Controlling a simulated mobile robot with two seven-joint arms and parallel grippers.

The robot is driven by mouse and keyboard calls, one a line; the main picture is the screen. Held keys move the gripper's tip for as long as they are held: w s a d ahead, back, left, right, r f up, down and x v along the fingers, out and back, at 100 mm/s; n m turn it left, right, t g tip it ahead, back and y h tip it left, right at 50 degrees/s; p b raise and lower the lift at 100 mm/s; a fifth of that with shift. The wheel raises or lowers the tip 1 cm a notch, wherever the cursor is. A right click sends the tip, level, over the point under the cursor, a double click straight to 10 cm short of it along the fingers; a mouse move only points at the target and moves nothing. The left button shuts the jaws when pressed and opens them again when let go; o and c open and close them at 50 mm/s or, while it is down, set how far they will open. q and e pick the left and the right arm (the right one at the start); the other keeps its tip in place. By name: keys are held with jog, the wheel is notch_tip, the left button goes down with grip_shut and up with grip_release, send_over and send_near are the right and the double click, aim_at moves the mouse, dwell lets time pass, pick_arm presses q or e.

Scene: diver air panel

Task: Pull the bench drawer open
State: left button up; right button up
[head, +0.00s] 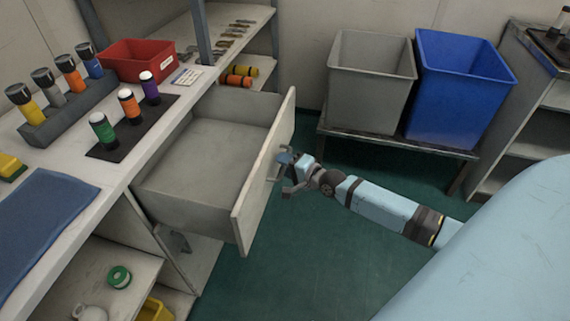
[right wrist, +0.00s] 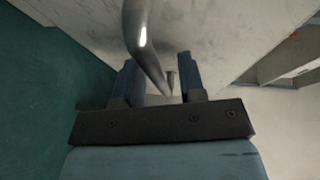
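The bench drawer (head: 205,185) is a grey, empty box and stands pulled well out from under the bench top. Its front panel (head: 262,185) faces right and bears a metal bar handle (right wrist: 146,45). My right gripper (head: 285,174) is at the outer face of the front panel, by the handle. In the right wrist view its two fingers (right wrist: 160,82) are spread apart. The handle bar runs between them with a gap visible, so the gripper looks open around it. Contact with the bar cannot be told. My left gripper is not in view.
The bench top (head: 150,178) carries a red bin (head: 137,62), a bottle rack (head: 68,112), a dark mat with bottles and a blue cloth (head: 45,215). Grey (head: 368,85) and blue (head: 455,90) bins stand on a low stand behind my right arm. Green floor (head: 290,270) is clear before the drawer.

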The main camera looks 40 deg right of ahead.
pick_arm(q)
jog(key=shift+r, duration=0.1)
pick_arm(e)
jog(key=shift+s, duration=0.2)
pick_arm(q)
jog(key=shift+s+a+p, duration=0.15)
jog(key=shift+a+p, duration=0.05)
jog(key=shift+p, duration=0.95)
pick_arm(e)
jog(key=v, duration=1.3)
jog(key=shift+s+r, duration=0.15)
jog(key=shift+s, duration=0.05)
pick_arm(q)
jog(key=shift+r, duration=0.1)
